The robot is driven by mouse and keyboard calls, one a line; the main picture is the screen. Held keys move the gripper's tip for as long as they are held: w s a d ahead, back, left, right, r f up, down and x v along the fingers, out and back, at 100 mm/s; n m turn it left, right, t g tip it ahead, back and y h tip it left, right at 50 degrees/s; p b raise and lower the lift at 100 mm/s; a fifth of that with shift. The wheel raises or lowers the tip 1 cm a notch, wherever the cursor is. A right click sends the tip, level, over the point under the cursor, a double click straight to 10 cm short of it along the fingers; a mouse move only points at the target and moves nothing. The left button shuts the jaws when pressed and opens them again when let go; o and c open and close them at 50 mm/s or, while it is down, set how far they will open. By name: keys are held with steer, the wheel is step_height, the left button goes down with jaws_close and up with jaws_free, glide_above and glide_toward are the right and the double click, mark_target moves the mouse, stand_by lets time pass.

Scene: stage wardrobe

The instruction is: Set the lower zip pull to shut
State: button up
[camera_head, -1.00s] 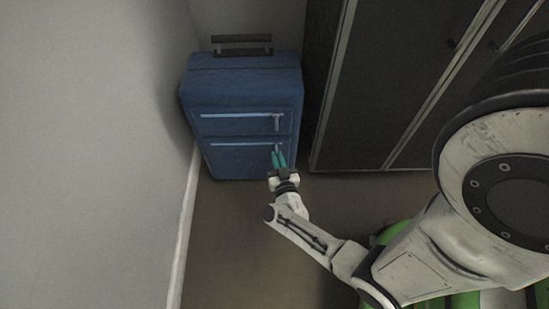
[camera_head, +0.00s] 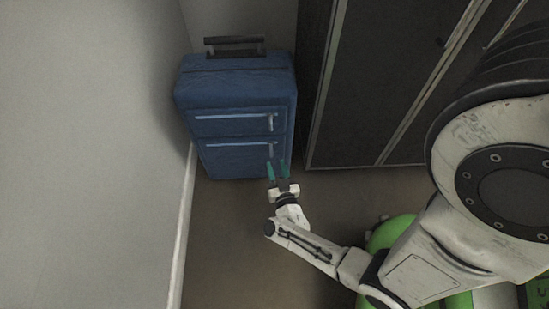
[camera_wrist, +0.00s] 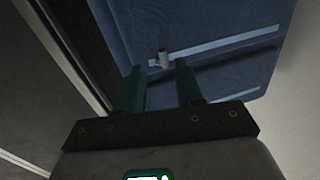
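A blue suitcase (camera_head: 240,98) stands upright against the wall with two pale zip tracks across its front. The upper zip pull (camera_head: 270,122) is at the right end of its track. The lower zip pull (camera_head: 271,149) is at the right end of the lower track. In the wrist view a pale pull (camera_wrist: 163,58) sits near the left end of a zip track (camera_wrist: 225,43), just beyond the fingertips. My gripper (camera_head: 277,164) is open, with its green fingers apart and nothing between them, just in front of the suitcase. It also shows in the wrist view (camera_wrist: 160,72).
A dark wardrobe (camera_head: 380,85) with pale vertical edges stands close to the suitcase's right side. A grey wall (camera_head: 90,150) is on the left. The brown floor (camera_head: 225,225) in front of the suitcase is clear.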

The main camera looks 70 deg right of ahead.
steer(key=p+v, duration=0.1)
steer(key=v, duration=0.5)
steer(key=shift+s+a, duration=0.15)
stand_by(0.3)
